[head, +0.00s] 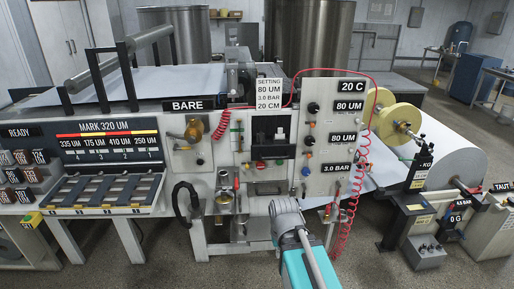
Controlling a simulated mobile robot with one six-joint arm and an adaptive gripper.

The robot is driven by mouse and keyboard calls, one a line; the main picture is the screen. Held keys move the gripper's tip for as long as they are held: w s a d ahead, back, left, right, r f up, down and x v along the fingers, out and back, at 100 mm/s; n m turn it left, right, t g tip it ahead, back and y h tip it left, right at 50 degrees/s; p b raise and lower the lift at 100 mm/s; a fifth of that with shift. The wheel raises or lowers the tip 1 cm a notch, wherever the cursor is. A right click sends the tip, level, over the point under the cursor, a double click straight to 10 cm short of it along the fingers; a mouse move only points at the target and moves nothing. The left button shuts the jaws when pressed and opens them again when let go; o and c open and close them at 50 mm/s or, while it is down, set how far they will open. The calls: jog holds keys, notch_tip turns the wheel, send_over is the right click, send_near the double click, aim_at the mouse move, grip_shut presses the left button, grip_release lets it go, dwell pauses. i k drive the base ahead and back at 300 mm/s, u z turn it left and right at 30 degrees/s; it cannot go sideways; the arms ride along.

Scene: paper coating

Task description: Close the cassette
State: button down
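No part is labelled as the cassette, so I cannot tell for sure which one it is. A dark recessed unit (271,133) with small black and pale parts sits in the middle of the machine's front panel. A slotted rack (103,192) under four thickness labels is at the left. My arm, teal and grey, rises from the bottom centre in front of the panel. Its grey end is below the recessed unit and appears apart from it. My gripper's fingers cannot be made out, so its state does not show.
A red coiled hose (346,215) hangs right of my arm. A large paper roll (452,160) stands at the right. Grey floor is open at the bottom.

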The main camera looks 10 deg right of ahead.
aim_at(268, 148)
jog(key=z, duration=0.15)
jog(key=i, duration=1)
jog(key=z, duration=0.55)
